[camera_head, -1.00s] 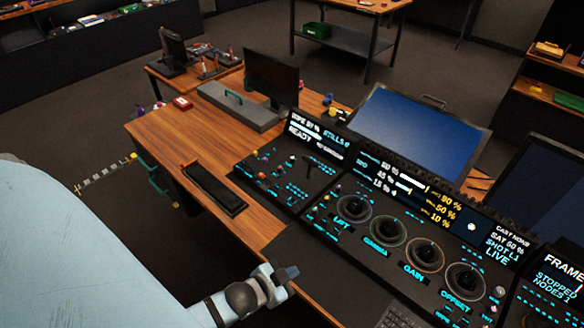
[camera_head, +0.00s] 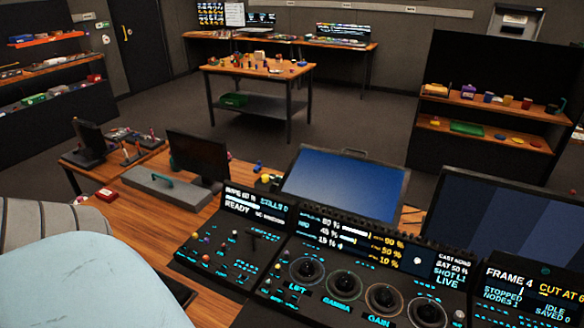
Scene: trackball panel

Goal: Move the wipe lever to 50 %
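The left control panel (camera_head: 215,262) carries small lit buttons and coloured knobs. Its screen (camera_head: 255,207) shows a WIPE percentage too small to read surely, with READY below it. A small dark handle (camera_head: 252,236) stands on the right part of this panel, under the screen. It looks like the wipe lever, but its exact setting cannot be made out. My pale blue arm fills the lower left corner. Neither of my grippers is in view.
Right of the panel is a console with several round trackballs (camera_head: 307,270) and a status screen (camera_head: 350,243). A blue monitor (camera_head: 345,187) and a dark monitor (camera_head: 197,157) stand behind. A grey box (camera_head: 165,187) and red item (camera_head: 106,194) lie on the wooden desk.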

